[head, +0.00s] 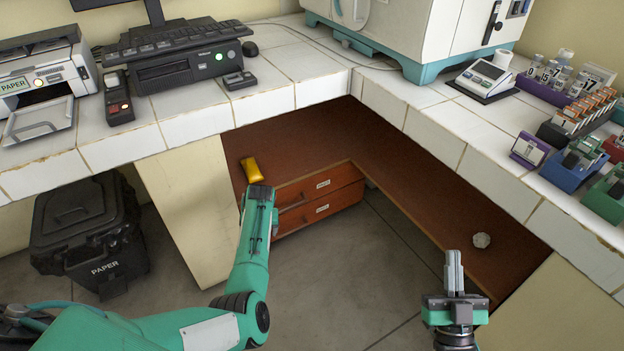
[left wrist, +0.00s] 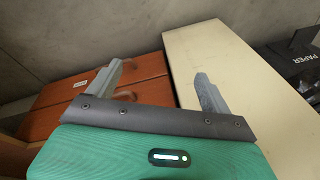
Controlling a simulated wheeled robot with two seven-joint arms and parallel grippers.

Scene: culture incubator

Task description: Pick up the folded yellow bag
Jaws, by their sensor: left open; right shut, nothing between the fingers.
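The folded yellow bag (head: 252,170) lies on the brown lower shelf under the counter, left of centre in the head view. My left arm reaches up just in front of it; its fingers cannot be made out there, and whether they touch the bag is unclear. In the left wrist view my left gripper (left wrist: 158,74) is open with nothing between its fingers, facing the wooden drawers and a cream panel. The bag does not show in that view. My right gripper (head: 454,262) is shut and empty, low at the right, far from the bag.
Wooden drawers (head: 318,198) stand under the brown shelf (head: 345,140). A cream panel (head: 187,205) stands left of the bag, and a black PAPER bin (head: 88,225) beyond it. The white tiled counter (head: 300,65) overhangs.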

